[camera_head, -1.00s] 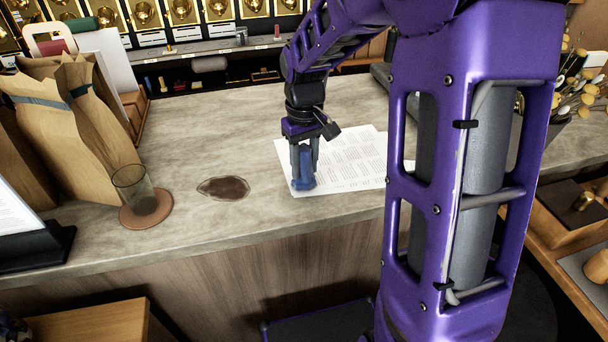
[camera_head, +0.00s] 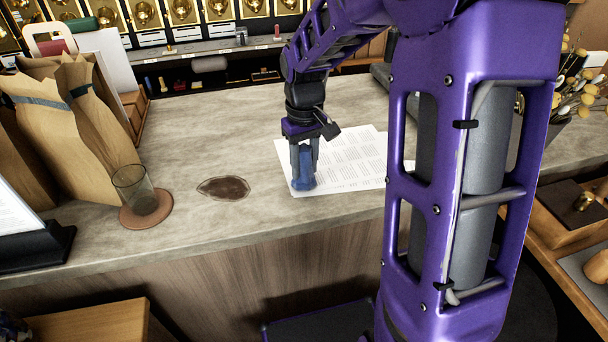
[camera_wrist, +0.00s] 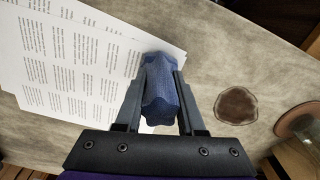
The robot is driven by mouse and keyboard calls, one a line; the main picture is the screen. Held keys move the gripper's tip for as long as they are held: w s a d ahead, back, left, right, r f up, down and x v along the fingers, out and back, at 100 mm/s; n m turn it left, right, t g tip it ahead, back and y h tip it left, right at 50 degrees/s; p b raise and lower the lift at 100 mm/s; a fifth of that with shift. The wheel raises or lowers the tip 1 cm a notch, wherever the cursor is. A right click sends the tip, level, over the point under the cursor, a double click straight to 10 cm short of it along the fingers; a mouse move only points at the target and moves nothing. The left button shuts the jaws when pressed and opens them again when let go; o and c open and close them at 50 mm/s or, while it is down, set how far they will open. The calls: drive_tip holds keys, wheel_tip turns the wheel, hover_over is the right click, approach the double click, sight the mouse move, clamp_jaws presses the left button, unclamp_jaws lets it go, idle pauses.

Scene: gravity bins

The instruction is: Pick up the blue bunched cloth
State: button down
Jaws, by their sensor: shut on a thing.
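The blue bunched cloth (camera_head: 304,172) stands upright near the left corner of the printed sheets on the counter. My gripper (camera_head: 304,160) points down over it and is shut on it. In the wrist view the cloth (camera_wrist: 160,90) sits between the two fingers of my gripper (camera_wrist: 159,100), with a finger on each side. Its lower end is at the paper's edge; I cannot tell whether it still touches the surface.
Printed sheets (camera_head: 355,160) lie under and right of the cloth. A brown spill (camera_head: 223,188) is to its left. A glass (camera_head: 142,190) stands on a round coaster (camera_head: 150,216). Paper bags (camera_head: 75,130) stand at the left. The counter (camera_head: 210,120) behind is clear.

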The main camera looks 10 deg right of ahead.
idle(0.3)
wheel_tip(320, 180, up, 10)
drive_tip(key=shift+r+p, duration=0.1)
drive_tip(key=shift+p, duration=0.7)
drive_tip(key=c, duration=1.1)
unclamp_jaws()
clamp_jaws()
drive_tip(key=shift+s, duration=0.1)
